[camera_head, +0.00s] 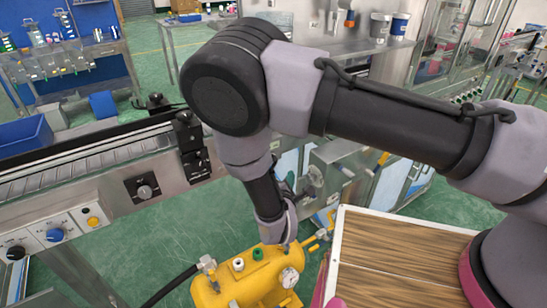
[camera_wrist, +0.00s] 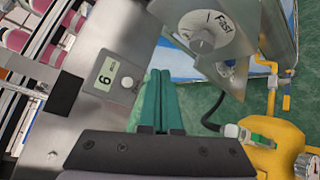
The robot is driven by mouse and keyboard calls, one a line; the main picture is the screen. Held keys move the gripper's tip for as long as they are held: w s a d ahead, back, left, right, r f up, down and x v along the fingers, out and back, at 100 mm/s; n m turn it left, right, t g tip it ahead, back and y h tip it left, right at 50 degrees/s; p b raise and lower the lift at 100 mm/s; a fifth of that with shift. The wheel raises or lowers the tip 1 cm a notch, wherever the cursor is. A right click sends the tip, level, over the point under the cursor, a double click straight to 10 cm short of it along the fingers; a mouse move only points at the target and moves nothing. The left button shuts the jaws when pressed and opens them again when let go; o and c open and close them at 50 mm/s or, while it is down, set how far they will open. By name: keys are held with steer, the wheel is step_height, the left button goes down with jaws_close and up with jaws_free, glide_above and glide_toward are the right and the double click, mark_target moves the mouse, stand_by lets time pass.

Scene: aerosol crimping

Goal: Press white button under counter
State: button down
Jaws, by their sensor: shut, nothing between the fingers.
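In the wrist view, the white button (camera_wrist: 127,82) is a small round knob on a metal panel (camera_wrist: 93,100), just beside a small display (camera_wrist: 106,72) showing a digit. My gripper (camera_wrist: 160,73) has two green fingers, shut together with nothing between them. Its fingertips show just to the right of the button in the picture; I cannot tell whether they touch the panel, but they do not cover the button. In the head view, my arm hides this panel and button, and my fingers are not clearly visible.
A yellow tank with a gauge (camera_head: 255,282) stands on the floor; it also shows in the wrist view (camera_wrist: 270,160). A conveyor (camera_head: 100,155) with knobs is at left.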

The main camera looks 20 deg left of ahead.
steer(key=w+a, duration=0.5)
steer(key=a, duration=0.1)
stand_by(2.1)
steer(key=shift+w+a, duration=0.25)
steer(key=shift+w+a, duration=0.3)
steer(key=shift+a, duration=0.05)
stand_by(0.7)
stand_by(0.3)
steer(key=shift+s+d, duration=0.55)
steer(key=shift+d, duration=0.15)
steer(key=shift+s+d, duration=1.65)
steer(key=shift+d, duration=0.25)
